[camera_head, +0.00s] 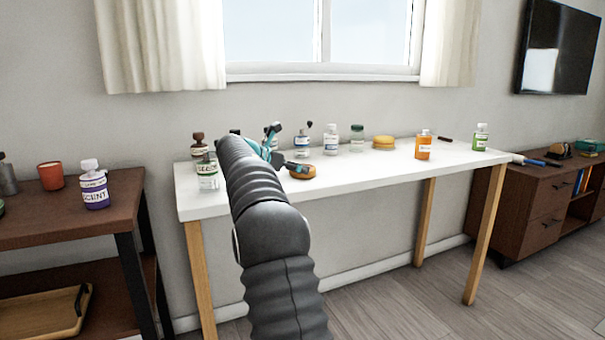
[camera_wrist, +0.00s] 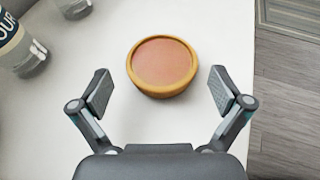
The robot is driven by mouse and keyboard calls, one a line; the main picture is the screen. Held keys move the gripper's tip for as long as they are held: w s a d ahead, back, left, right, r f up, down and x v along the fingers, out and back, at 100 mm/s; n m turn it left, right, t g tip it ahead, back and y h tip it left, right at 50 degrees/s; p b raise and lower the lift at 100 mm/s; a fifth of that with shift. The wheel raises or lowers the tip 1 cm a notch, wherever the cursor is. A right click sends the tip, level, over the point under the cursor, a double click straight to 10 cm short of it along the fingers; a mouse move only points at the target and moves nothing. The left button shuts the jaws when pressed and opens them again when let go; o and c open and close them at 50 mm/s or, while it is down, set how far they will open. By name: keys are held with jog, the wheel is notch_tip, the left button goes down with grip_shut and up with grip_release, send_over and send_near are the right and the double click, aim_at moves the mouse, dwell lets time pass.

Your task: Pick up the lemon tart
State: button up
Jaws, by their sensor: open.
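A round tart (camera_wrist: 163,62) with a golden crust and a smooth orange-brown filling lies on the white table in the wrist view. It appears to be the small brown round thing (camera_head: 302,171) near the table's front edge in the head view, partly hidden by my gripper. My gripper (camera_wrist: 161,92) is open and empty. Its fingers are spread to the left and right of the tart's near side, apart from it.
On the white table (camera_head: 400,163) stand several bottles, including a clear green-labelled one (camera_head: 207,172) to the left, an orange bottle (camera_head: 423,145) and a green bottle (camera_head: 480,137) to the right. A yellow round thing (camera_head: 383,142) lies at the back. The table's middle front is clear.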

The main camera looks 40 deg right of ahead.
jog(key=x, duration=0.4)
jog(key=shift+s+f, duration=0.1)
jog(key=shift+a, duration=0.1)
jog(key=c, duration=1)
jog(key=shift+c, duration=0.2)
